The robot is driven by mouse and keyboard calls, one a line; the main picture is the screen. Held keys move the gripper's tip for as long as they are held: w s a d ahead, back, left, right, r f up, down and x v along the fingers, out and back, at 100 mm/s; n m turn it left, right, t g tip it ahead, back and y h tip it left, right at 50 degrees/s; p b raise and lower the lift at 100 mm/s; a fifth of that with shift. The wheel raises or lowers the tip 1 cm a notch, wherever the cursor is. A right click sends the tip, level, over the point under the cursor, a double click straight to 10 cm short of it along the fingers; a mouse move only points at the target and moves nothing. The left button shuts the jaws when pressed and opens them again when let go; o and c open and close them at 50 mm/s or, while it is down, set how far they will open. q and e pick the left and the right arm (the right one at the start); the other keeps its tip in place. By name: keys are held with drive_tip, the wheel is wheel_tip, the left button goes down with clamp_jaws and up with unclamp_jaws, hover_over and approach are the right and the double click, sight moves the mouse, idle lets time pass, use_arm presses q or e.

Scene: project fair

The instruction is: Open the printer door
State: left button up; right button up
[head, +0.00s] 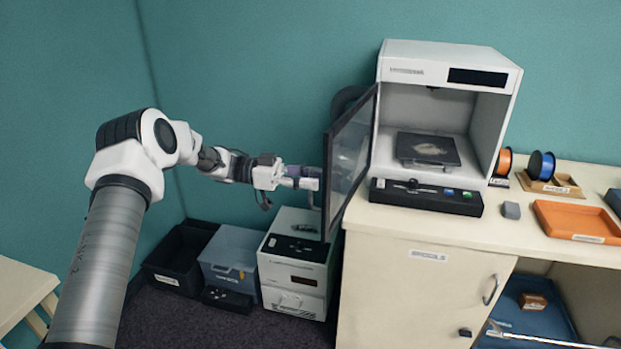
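The white 3D printer (450,62) stands on the cream cabinet, its front open. Its dark-framed, see-through door (350,152) is swung wide out to the left, well clear of the opening. Inside, a dark print bed (428,149) holds a small pale piece. My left gripper (308,182) is at the left, outer side of the door, close to its free edge. The fingertips are small and partly hidden near the door frame, so I cannot tell whether they touch it or are open or shut. My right gripper is not in view.
A black control panel (426,197) lies before the printer. Orange (504,162) and blue (542,165) spools and an orange tray (577,221) are to the right. Below the door are a white boxy unit (293,283), a grey bin (228,262) and a black bin (172,262).

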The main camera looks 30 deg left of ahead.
use_arm(q)
drive_tip(key=v, duration=1.1)
drive_tip(key=shift+a, duration=0.35)
drive_tip(key=shift+s+r, duration=0.1)
